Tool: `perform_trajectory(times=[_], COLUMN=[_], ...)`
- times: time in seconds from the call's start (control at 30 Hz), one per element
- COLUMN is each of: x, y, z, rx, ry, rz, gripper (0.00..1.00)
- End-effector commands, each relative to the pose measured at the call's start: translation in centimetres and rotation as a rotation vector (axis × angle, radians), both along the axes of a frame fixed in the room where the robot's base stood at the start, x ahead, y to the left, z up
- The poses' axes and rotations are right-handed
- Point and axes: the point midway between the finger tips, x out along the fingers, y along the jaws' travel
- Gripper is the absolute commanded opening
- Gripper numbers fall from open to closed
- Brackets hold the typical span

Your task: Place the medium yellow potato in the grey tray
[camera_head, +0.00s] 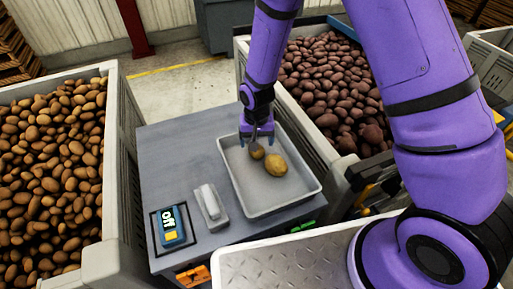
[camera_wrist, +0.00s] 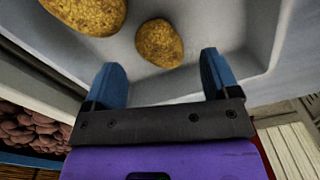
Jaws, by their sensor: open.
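The grey tray (camera_head: 250,202) stands on the grey table. Two yellow potatoes are in it: a larger one (camera_head: 275,165) and a smaller one (camera_head: 257,151) just left of it. In the wrist view, the larger potato (camera_wrist: 86,14) is at the top left, partly cut off, and the smaller one (camera_wrist: 159,43) lies just beyond the fingertips, between their lines. My gripper (camera_head: 257,138) is open over the tray's far side, close to the smaller potato. In the wrist view, its blue fingers (camera_wrist: 162,72) are apart with nothing between them. Which potato counts as medium I cannot tell.
A device with a lit display (camera_head: 171,225) and a grey block-shaped item (camera_head: 211,205) lie on the table (camera_head: 170,150) left of the tray. Crates of potatoes stand on the left (camera_head: 118,130) and behind right (camera_head: 290,115). The table's far left part is bare.

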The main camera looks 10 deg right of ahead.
Motion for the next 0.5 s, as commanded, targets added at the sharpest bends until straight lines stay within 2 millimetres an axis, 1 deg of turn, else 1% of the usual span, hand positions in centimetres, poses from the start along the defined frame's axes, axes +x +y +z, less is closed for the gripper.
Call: perform_trajectory(times=[0.03,0.2,0.3,0.4,0.5], x=[0.0,0.0,0.0,0.0,0.0], y=[0.0,0.0,0.0,0.0,0.0], z=[1.1,3.9,5.2,6.1,6.5], rx=[0.002,0.002,0.002,0.001,0.001], ry=[-0.003,-0.003,-0.003,-0.001,-0.001], rz=[0.0,-0.001,-0.001,-0.001,-0.001], gripper=[0.81,0.81,0.81,0.81,0.81])
